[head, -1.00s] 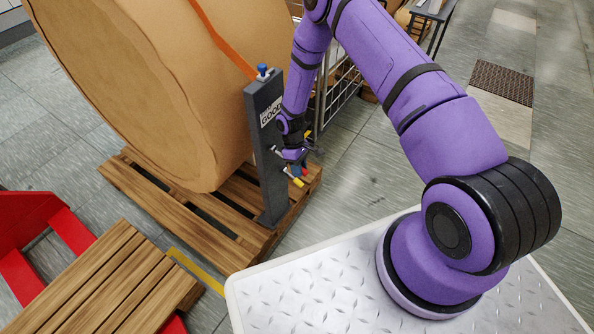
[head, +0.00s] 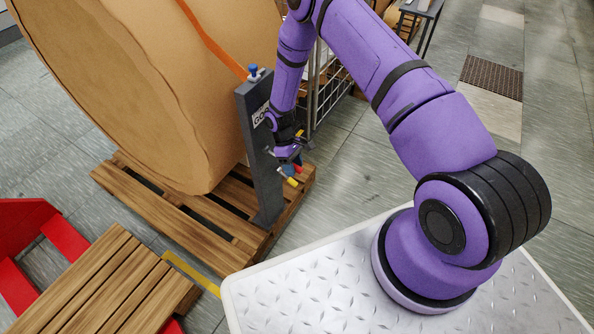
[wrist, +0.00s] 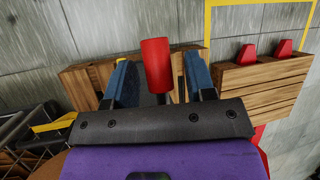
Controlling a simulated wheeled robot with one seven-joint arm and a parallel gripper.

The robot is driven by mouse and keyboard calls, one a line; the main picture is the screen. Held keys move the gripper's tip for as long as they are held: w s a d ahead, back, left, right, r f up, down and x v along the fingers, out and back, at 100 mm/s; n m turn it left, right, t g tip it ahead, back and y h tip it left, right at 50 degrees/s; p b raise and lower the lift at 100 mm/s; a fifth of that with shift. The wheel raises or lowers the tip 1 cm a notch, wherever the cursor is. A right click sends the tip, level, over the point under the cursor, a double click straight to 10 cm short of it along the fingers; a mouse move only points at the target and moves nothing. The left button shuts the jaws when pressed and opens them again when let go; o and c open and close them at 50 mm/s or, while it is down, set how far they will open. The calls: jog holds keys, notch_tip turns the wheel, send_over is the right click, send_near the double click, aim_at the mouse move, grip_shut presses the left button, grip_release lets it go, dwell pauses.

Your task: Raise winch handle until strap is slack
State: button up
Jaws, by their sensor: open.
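The winch is a dark grey upright post (head: 260,165) with a blue knob on top, standing at the pallet's edge. The orange strap (head: 211,40) runs over the big brown roll (head: 150,90) to the post's top; I see no sag in it. In the head view my gripper (head: 290,165) is low beside the post, on its right, with small red and yellow parts around it. In the wrist view my gripper (wrist: 157,72) is open, its blue-faced fingers on both sides of the red handle grip (wrist: 157,65). Gaps show on both sides of the grip. The handle's lower end is hidden.
The roll rests on a wooden pallet (head: 170,213). A second wooden pallet (head: 95,285) and a red frame (head: 25,220) are at lower left. A wire cage (head: 330,90) stands behind my arm. Grey floor (head: 365,150) is clear right of the post.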

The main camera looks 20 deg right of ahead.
notch_tip(320, 180, up, 3)
jog(key=shift+r, duration=0.15)
jog(key=s+r, duration=0.1)
jog(key=s, duration=1.5)
jog(key=shift+r, duration=0.3)
jog(key=shift+f, duration=0.1)
